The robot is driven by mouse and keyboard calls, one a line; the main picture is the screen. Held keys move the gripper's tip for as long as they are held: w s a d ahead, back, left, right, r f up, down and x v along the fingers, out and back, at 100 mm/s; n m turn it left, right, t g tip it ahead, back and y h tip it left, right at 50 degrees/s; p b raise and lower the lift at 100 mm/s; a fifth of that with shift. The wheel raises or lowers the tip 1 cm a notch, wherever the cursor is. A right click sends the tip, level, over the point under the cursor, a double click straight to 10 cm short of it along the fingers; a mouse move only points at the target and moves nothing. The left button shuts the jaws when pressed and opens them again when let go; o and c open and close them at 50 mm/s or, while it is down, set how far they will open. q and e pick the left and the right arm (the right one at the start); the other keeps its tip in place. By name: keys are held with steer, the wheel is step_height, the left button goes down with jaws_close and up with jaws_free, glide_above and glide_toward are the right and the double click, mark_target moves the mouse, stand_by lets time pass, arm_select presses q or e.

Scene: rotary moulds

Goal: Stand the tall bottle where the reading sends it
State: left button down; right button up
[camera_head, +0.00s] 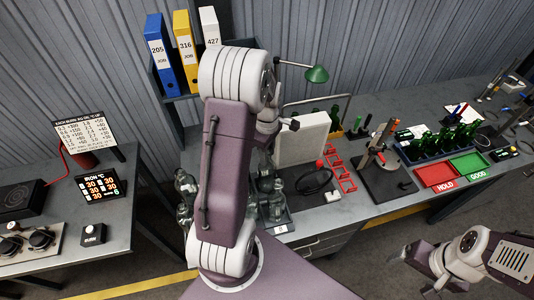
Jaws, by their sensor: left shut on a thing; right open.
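My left arm rises through the middle of the view and folds over; its gripper (275,128) is small and partly hidden by the arm. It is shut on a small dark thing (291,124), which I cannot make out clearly. Several green bottles (447,138) stand in a dark rack (412,153) on the right bench. The iron readout (101,187) on the left table shows orange 30s. A red HOLD tray (435,174) and a green GOOD tray (469,163) lie before the rack. My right gripper (408,254) is low at the right, open and away from the bench.
A printed chart (84,130) stands behind the readout. Grey glassware (270,190) is partly hidden behind my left arm. A pale box (302,139), red frames (340,170) and a stand (383,180) crowd the bench. Binders (184,52) stand on a shelf.

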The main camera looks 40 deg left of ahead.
arm_select(q)
steer(key=shift+w+a+f, duration=0.1)
steer(key=shift+f, duration=0.25)
steer(key=c, duration=1)
jaws_free()
steer(key=shift+r, duration=0.2)
step_height(320, 180, up, 11)
steer(key=shift+f+b, duration=0.1)
steer(key=shift+b, duration=0.45)
steer(key=shift+r, duration=0.5)
